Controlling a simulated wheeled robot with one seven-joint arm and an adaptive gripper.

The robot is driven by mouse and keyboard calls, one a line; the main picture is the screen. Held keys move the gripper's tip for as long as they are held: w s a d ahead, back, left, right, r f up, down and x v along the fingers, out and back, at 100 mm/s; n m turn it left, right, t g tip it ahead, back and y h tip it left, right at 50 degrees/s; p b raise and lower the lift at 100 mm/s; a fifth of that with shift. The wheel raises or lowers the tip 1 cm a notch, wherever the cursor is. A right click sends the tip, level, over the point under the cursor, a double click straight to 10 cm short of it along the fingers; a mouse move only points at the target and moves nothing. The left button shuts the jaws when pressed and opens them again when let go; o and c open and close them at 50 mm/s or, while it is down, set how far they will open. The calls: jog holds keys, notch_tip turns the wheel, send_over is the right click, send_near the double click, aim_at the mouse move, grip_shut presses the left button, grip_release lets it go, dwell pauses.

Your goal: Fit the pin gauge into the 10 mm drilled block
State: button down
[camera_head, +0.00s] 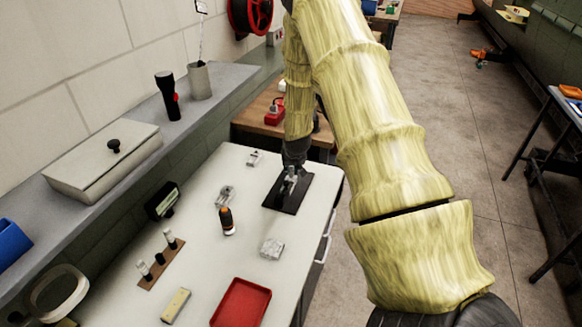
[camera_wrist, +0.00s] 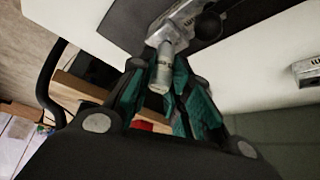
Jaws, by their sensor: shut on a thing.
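My gripper (camera_head: 291,172) reaches down over the black mat on the white table. In the wrist view its green-padded fingers (camera_wrist: 165,100) are shut on a grey metal cylinder, the pin gauge (camera_wrist: 160,72), which carries small lettering. A grey metal block (camera_wrist: 168,30) with a black ball knob lies on the mat beyond the pin's far end. The pin overlaps the block in this view; I cannot tell whether it is inside the bore. The block's size marking is not readable. In the head view my gripper mostly hides the block and pin.
Two other metal blocks (camera_head: 254,158) (camera_head: 224,195) lie left of the black mat (camera_head: 305,186). A wooden rack (camera_head: 150,282) with pins, a dark cylinder with an orange top (camera_head: 227,221), a light block (camera_head: 272,248) and a red tray (camera_head: 241,304) stand nearer. A shelf runs along the wall.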

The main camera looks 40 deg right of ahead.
jog(key=shift+f, duration=0.45)
jog(key=c, duration=1.3)
grip_release()
jog(key=shift+o, duration=0.2)
jog(key=shift+r, duration=0.1)
jog(key=p+v, duration=0.2)
jog(key=v, duration=0.3)
jog(key=shift+p, duration=0.35)
jog(key=shift+a, duration=0.1)
